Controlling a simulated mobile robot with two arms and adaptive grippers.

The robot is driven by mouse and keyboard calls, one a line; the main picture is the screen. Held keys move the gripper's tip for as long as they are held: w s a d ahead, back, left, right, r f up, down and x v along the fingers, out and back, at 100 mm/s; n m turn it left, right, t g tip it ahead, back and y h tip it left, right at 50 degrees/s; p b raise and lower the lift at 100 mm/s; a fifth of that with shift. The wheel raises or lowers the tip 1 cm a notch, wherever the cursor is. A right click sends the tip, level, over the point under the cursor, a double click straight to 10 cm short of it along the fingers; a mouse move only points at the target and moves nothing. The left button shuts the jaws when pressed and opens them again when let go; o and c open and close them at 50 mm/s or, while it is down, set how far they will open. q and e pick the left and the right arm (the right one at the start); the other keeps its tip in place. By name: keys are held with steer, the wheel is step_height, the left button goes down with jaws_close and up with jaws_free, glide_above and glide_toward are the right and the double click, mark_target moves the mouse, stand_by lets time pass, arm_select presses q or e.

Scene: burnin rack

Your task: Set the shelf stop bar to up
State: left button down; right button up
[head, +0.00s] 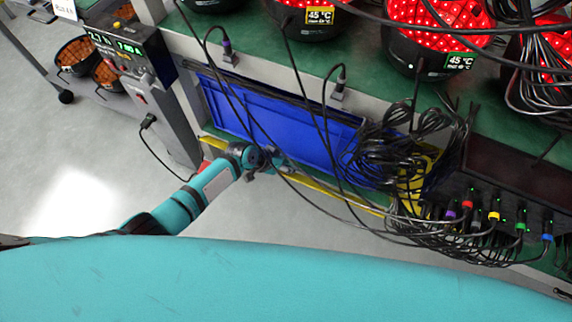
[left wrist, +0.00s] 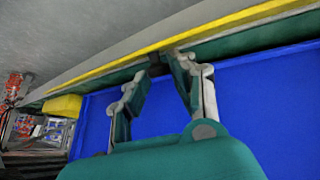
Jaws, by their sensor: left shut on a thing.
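The shelf stop bar (head: 325,191) is a long yellow bar along the front edge of the lower shelf, below a blue bin. In the left wrist view the yellow bar (left wrist: 232,21) runs slantwise across the top, just beyond my fingertips. My left gripper (head: 269,161) is at the bar, in front of the blue bin. In the left wrist view the fingers (left wrist: 165,66) close together on a small dark piece at the bar; the fingers partly hide it. Whether the bar stands raised or lowered is hard to tell. My right gripper is not in view.
The blue bin (head: 315,130) fills the shelf behind the bar. Black cables hang across the bin and near my left gripper; a thick tangle (head: 400,150) lies to the right. Coloured plugs (head: 494,217) stand at the right. Floor is open at left.

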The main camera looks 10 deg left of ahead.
arm_select(q)
steer(key=shift+w+a, duration=0.15)
steer(key=c, duration=1.1)
jaws_free()
steer(key=shift+c, duration=0.2)
steer(key=v, duration=1.2)
steer(key=shift+a, duration=0.1)
